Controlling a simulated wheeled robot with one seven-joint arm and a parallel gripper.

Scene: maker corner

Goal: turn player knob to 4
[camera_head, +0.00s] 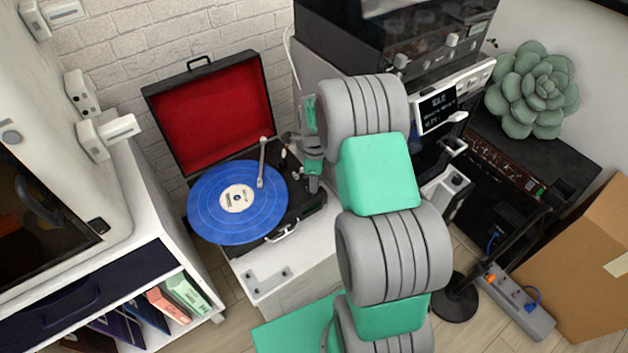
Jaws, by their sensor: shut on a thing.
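The record player (276,243) is an open black case with a red-lined lid, standing on a white cabinet. A blue record (215,205) lies on its platter, with the tonearm (262,165) over the record's right side. My gripper (288,150) is at the right rear part of the player's deck, right of the tonearm. It is small in the picture and partly hidden by my grey and green arm. It is shut on what appears to be the player knob, which the fingers cover. The knob's pointer and the number marks cannot be read.
A white shelf unit (175,240) with books stands at the left. Dark equipment with a small display (436,108) stands right of my arm. A succulent (532,90), a cardboard box (590,270) and a power strip (515,305) are farther right.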

